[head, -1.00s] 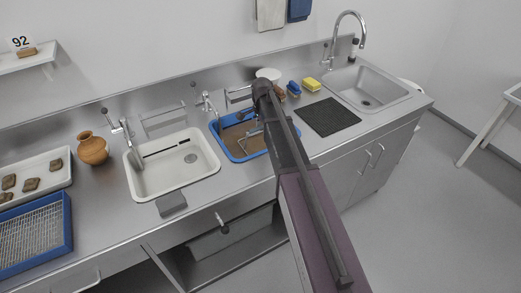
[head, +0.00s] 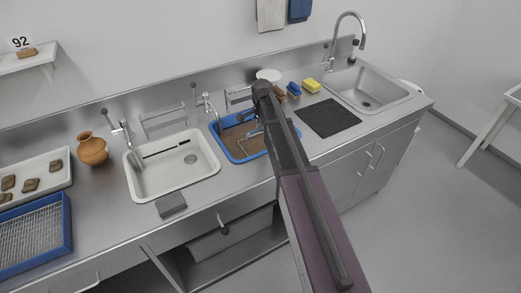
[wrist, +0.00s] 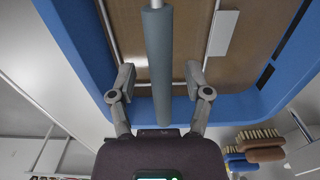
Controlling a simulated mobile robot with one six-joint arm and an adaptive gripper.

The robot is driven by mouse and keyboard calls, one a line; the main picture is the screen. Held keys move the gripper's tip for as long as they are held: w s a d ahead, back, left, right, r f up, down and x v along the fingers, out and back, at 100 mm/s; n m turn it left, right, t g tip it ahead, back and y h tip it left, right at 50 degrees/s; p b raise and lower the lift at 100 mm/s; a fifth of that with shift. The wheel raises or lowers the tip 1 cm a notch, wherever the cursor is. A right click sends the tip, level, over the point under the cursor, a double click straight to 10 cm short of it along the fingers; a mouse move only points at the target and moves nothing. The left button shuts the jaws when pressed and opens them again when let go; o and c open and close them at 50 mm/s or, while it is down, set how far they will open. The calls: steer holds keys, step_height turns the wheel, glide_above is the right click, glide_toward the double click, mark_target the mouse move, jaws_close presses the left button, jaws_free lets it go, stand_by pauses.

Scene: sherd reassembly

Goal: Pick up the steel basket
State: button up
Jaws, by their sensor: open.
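The steel basket (head: 257,131) sits in the blue basin (head: 230,156), partly hidden behind my arm in the head view. In the wrist view, its grey bar-like handle (wrist: 158,40) runs between the two fingers of my gripper (wrist: 160,75). The gripper is open, with one finger on each side of the handle and a visible gap on both sides. Thin steel wires of the basket (wrist: 108,35) show above the brown floor of the blue basin. In the head view my gripper is hidden by my own arm.
A white sink basin (head: 140,185) is left of the blue one. Brushes (wrist: 265,150) lie just outside the blue rim. A yellow sponge (head: 311,85), a black mat (head: 328,118) and a steel sink (head: 368,88) are to the right. A clay pot (head: 92,149) stands left.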

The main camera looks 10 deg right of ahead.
stand_by(0.4)
jaws_close()
stand_by(0.4)
step_height(320, 180, up, 18)
steer(key=p, duration=1.8)
steer(key=shift+r, duration=0.2)
steer(key=shift+f, duration=0.1)
